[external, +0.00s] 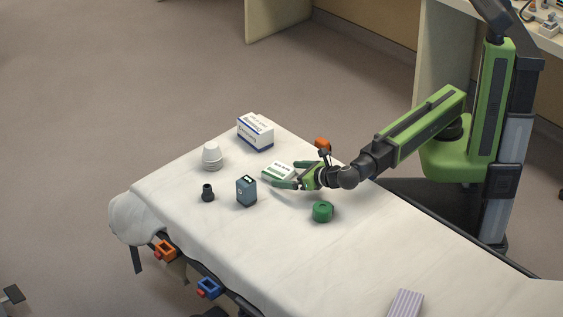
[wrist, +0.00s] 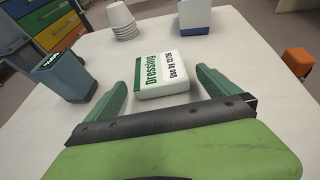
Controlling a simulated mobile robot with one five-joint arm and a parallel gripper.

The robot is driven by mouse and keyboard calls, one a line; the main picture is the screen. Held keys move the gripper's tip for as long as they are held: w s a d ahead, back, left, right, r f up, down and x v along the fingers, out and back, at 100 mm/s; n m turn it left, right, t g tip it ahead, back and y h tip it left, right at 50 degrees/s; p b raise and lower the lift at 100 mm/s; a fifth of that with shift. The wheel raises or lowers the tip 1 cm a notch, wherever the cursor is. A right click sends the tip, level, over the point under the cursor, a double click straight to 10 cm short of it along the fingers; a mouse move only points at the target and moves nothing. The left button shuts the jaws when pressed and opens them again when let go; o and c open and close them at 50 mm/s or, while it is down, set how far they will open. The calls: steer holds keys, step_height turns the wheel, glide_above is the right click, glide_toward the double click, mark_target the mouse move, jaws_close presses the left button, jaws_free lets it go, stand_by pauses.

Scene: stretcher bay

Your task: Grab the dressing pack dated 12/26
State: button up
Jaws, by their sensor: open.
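The dressing pack (wrist: 162,75) is a low white box with a green band, lettered "Dressing" with a use-by line whose small digits look like 12/26. It lies flat on the white-sheeted stretcher, and it also shows in the external view (external: 279,171). My gripper (wrist: 168,70) is open and empty. In the wrist view its two green fingers stand on the left and right of the pack, with a gap on each side. In the external view my gripper (external: 284,176) is right at the pack, partly covering its near side.
The sheet (external: 375,235) toward the front is mostly clear.

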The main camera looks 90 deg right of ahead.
mark_target(286, 173)
steer(key=x, duration=0.3)
steer(key=shift+b, duration=0.4)
steer(key=c, duration=1.4)
steer(key=shift+r, duration=0.1)
step_height(286, 173, up, 10)
steer(key=p, duration=1)
